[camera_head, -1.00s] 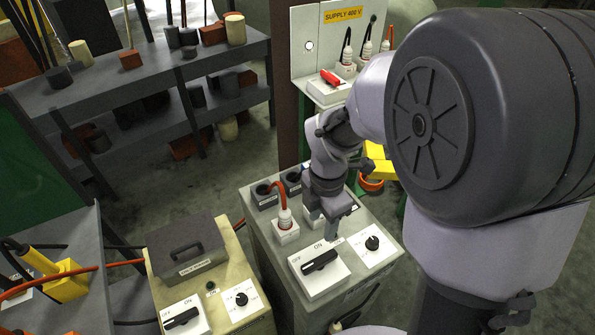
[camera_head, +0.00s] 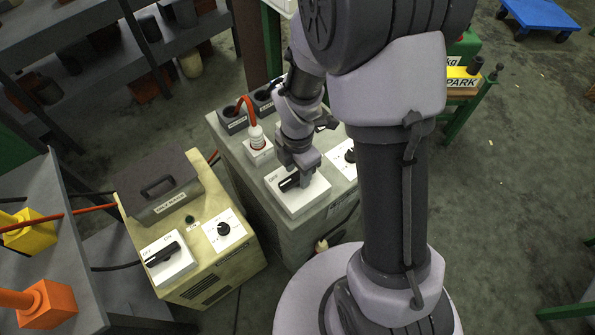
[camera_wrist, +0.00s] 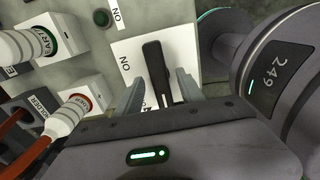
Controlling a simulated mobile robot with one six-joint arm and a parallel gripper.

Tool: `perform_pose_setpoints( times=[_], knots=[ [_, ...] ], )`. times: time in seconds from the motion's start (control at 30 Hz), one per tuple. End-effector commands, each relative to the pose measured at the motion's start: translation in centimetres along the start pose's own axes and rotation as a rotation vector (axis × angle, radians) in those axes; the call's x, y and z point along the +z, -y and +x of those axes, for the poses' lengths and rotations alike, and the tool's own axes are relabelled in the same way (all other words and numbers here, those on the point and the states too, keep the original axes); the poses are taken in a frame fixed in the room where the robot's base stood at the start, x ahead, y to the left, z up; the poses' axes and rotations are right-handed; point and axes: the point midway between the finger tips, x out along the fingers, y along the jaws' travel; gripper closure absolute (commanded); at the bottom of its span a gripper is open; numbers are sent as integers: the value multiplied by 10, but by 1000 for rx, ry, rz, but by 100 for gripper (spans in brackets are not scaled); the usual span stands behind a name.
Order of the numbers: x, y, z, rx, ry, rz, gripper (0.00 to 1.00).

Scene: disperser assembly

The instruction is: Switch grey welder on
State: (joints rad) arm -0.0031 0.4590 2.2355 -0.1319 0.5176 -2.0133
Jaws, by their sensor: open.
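The grey welder (camera_head: 236,155) stands in the middle of the head view. Its black switch lever (camera_head: 289,183) sits on a white plate (camera_head: 303,201) on its top. My gripper (camera_head: 299,173) is over that plate, pointing down, and partly covers the lever and plate. In the wrist view my open gripper (camera_wrist: 163,92) has one finger on each side of the black lever (camera_wrist: 155,65). Gaps show between lever and fingers there. An ON label is on the plate left of the lever.
A red cable plug (camera_head: 257,139) and a dial (camera_head: 349,156) flank the switch plate. A yellowish welder (camera_head: 196,250) with its own black switch stands to the left. A shelf is at the back left. Open floor lies to the right.

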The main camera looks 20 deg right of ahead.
Motion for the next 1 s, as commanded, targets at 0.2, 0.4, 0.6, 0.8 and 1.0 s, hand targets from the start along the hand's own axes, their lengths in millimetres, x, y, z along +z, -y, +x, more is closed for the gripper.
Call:
perform_pose_setpoints(
  times=[0.2, 0.4, 0.6, 0.8, 1.0],
  knots=[
    [0, 0, 0, 0, 0, 0, 90],
    [0, 0, 0, 0, 0, 1, 100],
    [0, 0, 0, 0, 0, 31, 100],
    [0, 0, -1, 0, 0, 139, 100],
    [0, 0, -1, 0, 0, 313, 100]
  ],
)
